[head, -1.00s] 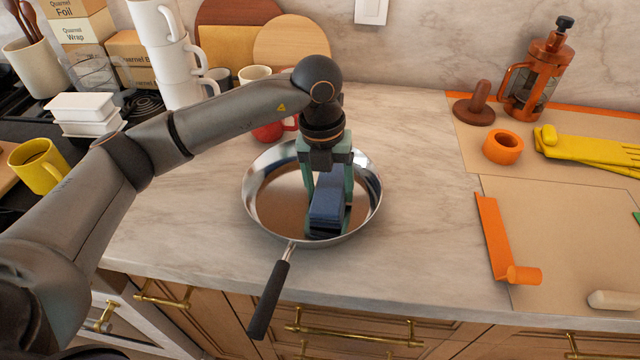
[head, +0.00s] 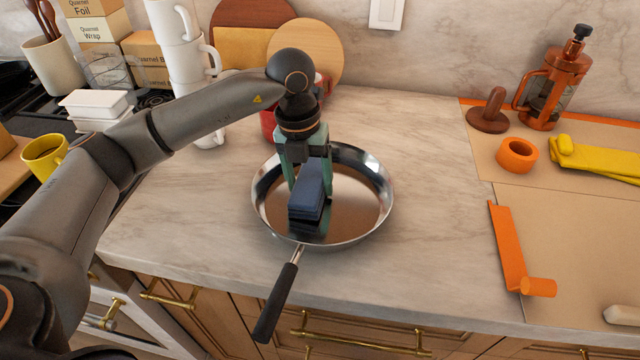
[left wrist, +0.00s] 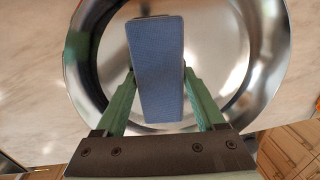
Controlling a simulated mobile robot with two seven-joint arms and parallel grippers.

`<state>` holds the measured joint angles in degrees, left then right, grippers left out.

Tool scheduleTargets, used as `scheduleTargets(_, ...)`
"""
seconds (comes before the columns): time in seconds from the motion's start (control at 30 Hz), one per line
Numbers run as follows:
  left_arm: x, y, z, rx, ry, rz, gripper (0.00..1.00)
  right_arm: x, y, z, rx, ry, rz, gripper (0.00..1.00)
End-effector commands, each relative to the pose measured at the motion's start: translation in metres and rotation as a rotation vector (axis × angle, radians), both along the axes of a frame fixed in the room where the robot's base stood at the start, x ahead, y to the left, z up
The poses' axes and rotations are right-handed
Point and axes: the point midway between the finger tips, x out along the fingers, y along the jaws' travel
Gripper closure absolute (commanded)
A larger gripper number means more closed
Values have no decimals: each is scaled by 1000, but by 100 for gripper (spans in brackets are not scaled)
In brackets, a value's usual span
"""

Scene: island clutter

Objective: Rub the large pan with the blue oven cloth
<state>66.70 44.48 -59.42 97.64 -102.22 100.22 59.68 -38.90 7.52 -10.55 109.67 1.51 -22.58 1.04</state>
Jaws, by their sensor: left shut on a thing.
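The large pan (head: 358,213) is a shiny steel frying pan on the marble counter, its black handle (head: 275,303) reaching over the front edge. The blue oven cloth (head: 309,190) is a folded block inside the pan's rim, left of the middle. My left gripper (head: 308,190) is shut on the cloth from above, with green fingers on both sides. In the left wrist view the cloth (left wrist: 158,70) sits between the fingertips, over the pan (left wrist: 262,60). I cannot tell whether the cloth touches the pan floor. My right gripper is not in view.
A red mug (head: 268,124) and stacked white cups (head: 188,65) stand behind the pan. Round boards (head: 318,45) lean on the wall. At the right are an orange ring (head: 517,154), an orange scraper-like piece (head: 508,245) and a French press (head: 553,85). Counter right of the pan is clear.

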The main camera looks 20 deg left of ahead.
Motion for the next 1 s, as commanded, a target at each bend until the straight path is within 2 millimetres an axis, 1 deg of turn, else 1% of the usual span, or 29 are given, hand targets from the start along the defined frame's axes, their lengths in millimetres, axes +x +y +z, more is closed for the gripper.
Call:
scheduleTargets(0.03, 0, 6, -2, 2, 3, 3, 73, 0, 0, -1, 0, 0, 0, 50)
scheduleTargets(0.1, 0, 10, -2, 2, 3, 2, 73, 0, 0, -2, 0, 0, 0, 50)
scheduleTargets(0.27, 0, 10, -2, 2, 4, 0, 73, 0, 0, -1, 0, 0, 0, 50)
scheduleTargets(0.37, 1, 4, -1, 2, 2, -2, 73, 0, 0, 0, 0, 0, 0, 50)
scheduleTargets(0.6, 4, -18, 0, 0, 3, -4, 73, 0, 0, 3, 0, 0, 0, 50)
scheduleTargets(0.87, 6, -28, 0, 1, 2, -1, 73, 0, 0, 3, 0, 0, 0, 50)
scheduleTargets(1.0, 7, -38, 0, 0, 1, -4, 73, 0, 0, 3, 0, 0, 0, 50)
